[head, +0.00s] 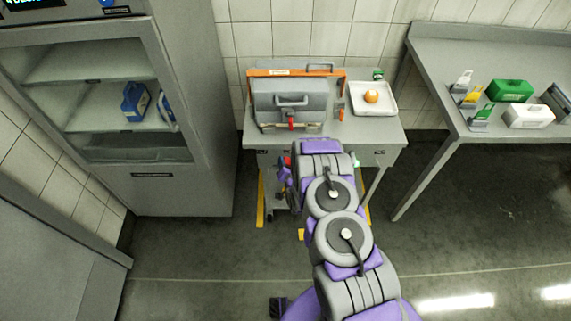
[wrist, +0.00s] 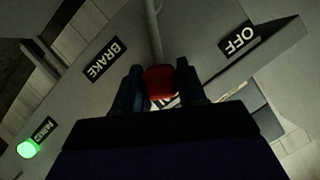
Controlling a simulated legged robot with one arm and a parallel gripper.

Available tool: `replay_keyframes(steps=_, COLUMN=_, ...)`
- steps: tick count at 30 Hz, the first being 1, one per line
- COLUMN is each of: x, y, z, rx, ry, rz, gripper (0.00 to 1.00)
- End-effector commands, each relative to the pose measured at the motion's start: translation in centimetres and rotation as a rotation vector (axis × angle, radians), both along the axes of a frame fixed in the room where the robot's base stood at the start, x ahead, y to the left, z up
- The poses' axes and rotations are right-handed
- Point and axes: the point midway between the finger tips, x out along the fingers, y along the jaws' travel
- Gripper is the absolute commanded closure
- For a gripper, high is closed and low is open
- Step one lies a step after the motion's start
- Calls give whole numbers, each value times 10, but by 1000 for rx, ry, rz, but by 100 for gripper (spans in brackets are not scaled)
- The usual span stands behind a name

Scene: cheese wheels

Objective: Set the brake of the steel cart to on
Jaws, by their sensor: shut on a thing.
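The steel cart (head: 385,135) stands against the tiled wall in the head view, with a grey machine on its top. In the wrist view its grey panel has a BRAKE label (wrist: 104,60) and an OFF label (wrist: 240,40). A red brake knob (wrist: 160,82) sits between the two fingers of my gripper (wrist: 160,90), which is shut on it. Another label behind the knob is mostly hidden. A green lamp (wrist: 28,149) glows at the lower left. In the head view my arm hides most of the cart's front, and my gripper (head: 287,172) is low before it.
On the cart are a grey machine with an orange frame (head: 262,73) and a white tray (head: 388,107) holding an orange round thing. A glass-fronted cabinet (head: 185,195) stands left. A grey table (head: 430,55) with boxes stands right. Floor at right is clear.

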Motion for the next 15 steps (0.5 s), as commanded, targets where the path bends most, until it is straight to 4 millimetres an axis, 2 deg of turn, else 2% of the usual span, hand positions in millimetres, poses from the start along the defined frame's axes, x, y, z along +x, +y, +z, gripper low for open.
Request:
replay_keyframes(steps=8, x=-1, y=-1, z=-2, rx=1, ry=4, rz=-3, gripper=100)
replay_keyframes(steps=9, x=-1, y=-1, z=-2, rx=1, ry=4, rz=-3, gripper=57)
replay_keyframes(steps=15, x=-1, y=-1, z=-1, rx=1, ry=3, rz=-3, gripper=38)
